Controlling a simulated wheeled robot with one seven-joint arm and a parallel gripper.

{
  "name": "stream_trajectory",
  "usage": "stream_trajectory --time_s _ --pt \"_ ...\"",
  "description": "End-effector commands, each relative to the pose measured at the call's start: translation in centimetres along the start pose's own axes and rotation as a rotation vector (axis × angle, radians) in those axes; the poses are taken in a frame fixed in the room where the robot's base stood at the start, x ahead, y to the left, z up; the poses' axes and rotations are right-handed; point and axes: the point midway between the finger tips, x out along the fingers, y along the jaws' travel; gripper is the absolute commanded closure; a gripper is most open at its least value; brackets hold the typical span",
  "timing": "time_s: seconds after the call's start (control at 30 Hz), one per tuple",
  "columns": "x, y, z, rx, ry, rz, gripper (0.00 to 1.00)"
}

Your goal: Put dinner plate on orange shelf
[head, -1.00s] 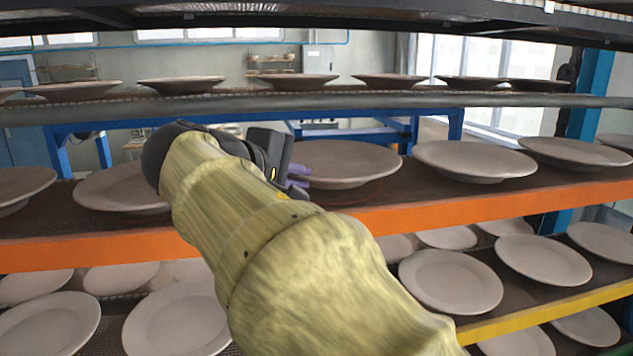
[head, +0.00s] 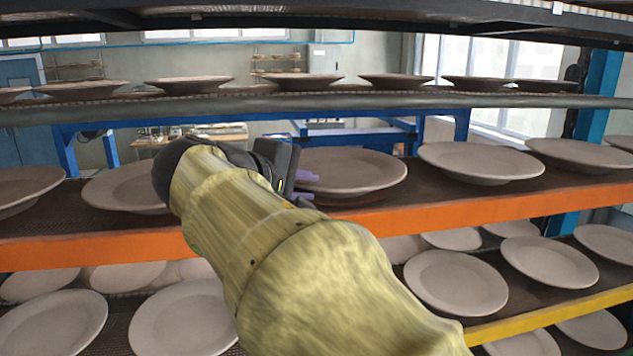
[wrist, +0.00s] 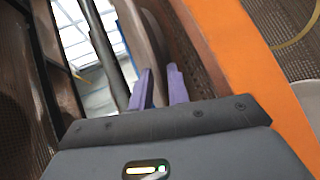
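The dinner plate (head: 355,170) is grey-brown and lies level at the orange-edged shelf (head: 420,212), on or just over its mesh. My gripper (head: 302,186) is at the plate's left rim, with one purple finger above the rim and one below. The fingers stand apart. In the wrist view, the plate (wrist: 153,40) shows edge-on by the two spread fingers of my gripper (wrist: 160,86), with the orange shelf edge to the right. My forearm hides part of the shelf front.
Other plates stand on the same shelf, to the left (head: 125,187) and right (head: 480,162). A grey shelf bar (head: 380,102) with a row of plates runs close above. Lower shelves, one with a yellow edge (head: 550,312), hold more plates.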

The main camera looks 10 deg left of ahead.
Motion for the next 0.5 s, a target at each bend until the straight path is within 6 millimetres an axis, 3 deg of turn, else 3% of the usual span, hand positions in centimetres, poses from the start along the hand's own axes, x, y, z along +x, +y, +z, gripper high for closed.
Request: stream_trajectory --time_s 0.17,0.5 --pt "-2.1 -0.3 -0.1 0.001 0.005 0.001 0.83" --pt "-8.8 -0.3 -0.1 0.002 0.005 0.001 0.83"
